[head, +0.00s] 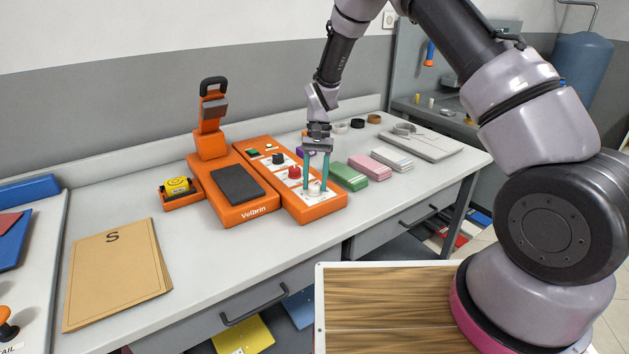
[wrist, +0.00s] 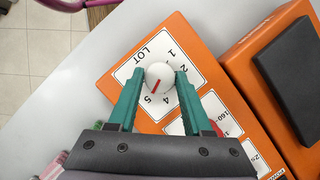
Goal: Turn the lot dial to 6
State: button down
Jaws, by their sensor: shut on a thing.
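The lot dial (wrist: 159,77) is a white round knob with a red pointer line, on a white plate marked LOT (wrist: 150,53) on the orange control panel (head: 315,211). The numbers 1, 2, 4 and 5 show around it; 6 is not visible, and the left finger covers part of the plate. The red line points toward the 5. My gripper (wrist: 157,85) has its two teal fingers shut on the dial, one on each side. In the head view the fingers reach down around the white dial (head: 315,187).
The panel also has a red knob (head: 294,172) and a black knob (head: 278,158). The orange press (head: 230,205) with a dark pad stands left of it. Green (head: 350,177) and pink stacks lie just right. Brown envelopes (head: 115,270) lie at the left.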

jog(key=m, duration=0.2)
jog(key=m+t+y, duration=0.1)
jog(key=m, duration=0.1)
jog(key=shift+d+m+y, duration=0.15)
jog(key=shift+m+y, duration=0.15)
jog(key=m+t+y, duration=0.1)
jog(key=m, duration=0.3)
jog(key=shift+s, duration=0.1)
jog(key=shift+m, duration=0.3)
jog(key=shift+c, duration=1.6)
grip_release()
jog(key=v, duration=1)
jog(key=shift+d+r, duration=0.3)
jog(key=shift+d, duration=0.05)
